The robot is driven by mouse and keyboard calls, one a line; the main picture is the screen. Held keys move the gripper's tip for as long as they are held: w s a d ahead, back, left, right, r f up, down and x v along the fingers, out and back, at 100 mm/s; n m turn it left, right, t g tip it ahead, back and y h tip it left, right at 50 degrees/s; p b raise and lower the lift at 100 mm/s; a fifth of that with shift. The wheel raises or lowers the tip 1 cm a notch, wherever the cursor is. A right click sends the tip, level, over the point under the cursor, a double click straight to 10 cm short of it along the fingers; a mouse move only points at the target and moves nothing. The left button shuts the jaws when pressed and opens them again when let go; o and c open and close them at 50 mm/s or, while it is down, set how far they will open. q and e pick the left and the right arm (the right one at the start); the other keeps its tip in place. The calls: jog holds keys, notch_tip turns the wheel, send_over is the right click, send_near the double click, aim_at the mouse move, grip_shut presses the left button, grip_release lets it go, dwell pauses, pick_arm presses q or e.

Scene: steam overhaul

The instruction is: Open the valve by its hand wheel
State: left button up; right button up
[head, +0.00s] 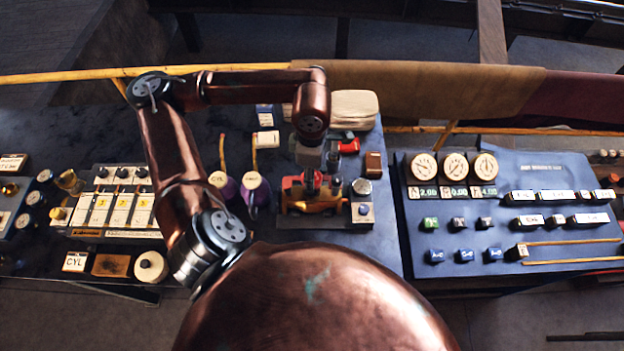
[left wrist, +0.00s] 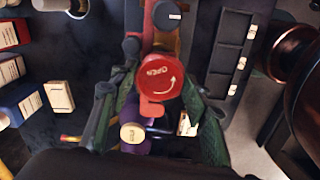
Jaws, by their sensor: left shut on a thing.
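The red round hand wheel (left wrist: 158,80) has "OPEN" and a curved arrow on its face. It shows in the left wrist view, on a red valve body (left wrist: 160,40). My left gripper (left wrist: 160,90) has its green fingers on either side of the wheel and is shut on it. In the head view the left gripper (head: 320,178) reaches down onto the red and orange valve assembly (head: 300,192) on the dark bench; the arm hides most of the wheel there. My right gripper is not in view.
Purple cans with round labels (head: 256,190) stand just left of the valve. A small red object (head: 348,146) and a brown block (head: 373,164) lie behind it. A blue panel with gauges (head: 520,205) is to the right. Switches and labelled blocks (head: 115,208) fill the left.

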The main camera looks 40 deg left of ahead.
pick_arm(q)
jog(key=shift+c, duration=1.1)
jog(key=shift+w+f+n+b, duration=0.15)
jog(key=shift+n+b, duration=0.4)
jog(key=shift+n, duration=0.65)
jog(key=n, duration=0.3)
jog(key=shift+b, duration=0.35)
jog(key=n+b, duration=0.1)
jog(key=n, duration=0.4)
jog(key=shift+n, duration=0.4)
